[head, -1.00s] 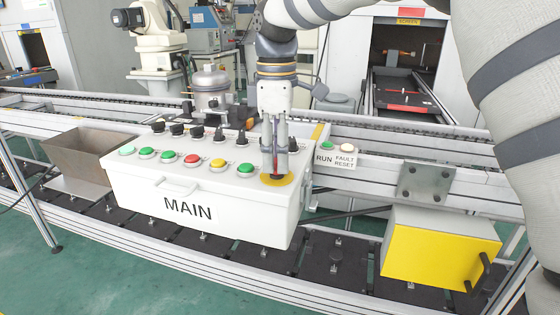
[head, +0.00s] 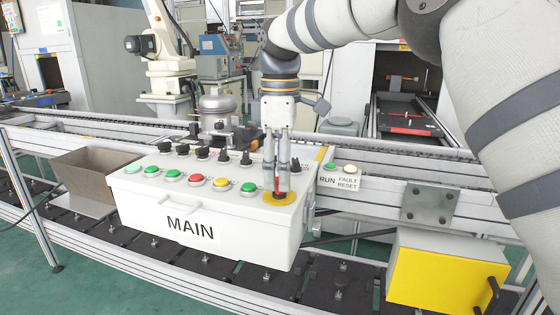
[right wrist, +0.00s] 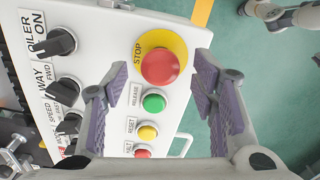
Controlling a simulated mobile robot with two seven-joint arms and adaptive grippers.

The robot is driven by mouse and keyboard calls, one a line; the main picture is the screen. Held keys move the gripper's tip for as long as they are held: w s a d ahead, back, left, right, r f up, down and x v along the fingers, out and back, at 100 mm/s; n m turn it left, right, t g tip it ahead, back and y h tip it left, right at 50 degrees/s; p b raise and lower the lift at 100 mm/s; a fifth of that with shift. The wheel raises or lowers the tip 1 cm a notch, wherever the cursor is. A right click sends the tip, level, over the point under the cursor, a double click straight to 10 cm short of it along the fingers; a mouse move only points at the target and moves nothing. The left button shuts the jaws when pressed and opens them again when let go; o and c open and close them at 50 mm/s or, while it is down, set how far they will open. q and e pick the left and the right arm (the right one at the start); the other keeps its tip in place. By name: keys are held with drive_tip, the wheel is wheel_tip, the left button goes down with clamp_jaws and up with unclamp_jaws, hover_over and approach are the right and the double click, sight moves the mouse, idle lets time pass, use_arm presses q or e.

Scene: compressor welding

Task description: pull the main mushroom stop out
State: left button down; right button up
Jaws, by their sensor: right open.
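The main mushroom stop is a red button (right wrist: 160,66) on a yellow STOP disc (right wrist: 179,44) at one end of the white MAIN panel (head: 205,238). In the head view the yellow disc (head: 288,199) shows at the panel's right end, with the red cap mostly hidden by my fingers. My right gripper (head: 280,191) points down over the stop. In the right wrist view the right gripper (right wrist: 161,76) is open, with one finger to each side of the red cap and visible gaps between. My left gripper is not in view.
A green button (right wrist: 153,103) marked RELEASE and a yellow button (right wrist: 148,132) marked RESET are close to the stop. Black selector knobs (head: 246,158) line the panel's back. RUN and FAULT RESET buttons (head: 340,170) are to the right. A yellow box (head: 435,272) is lower right.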

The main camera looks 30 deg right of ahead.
wheel_tip(320, 180, up, 12)
idle(0.4)
idle(0.3)
drive_tip(key=shift+f, duration=0.15)
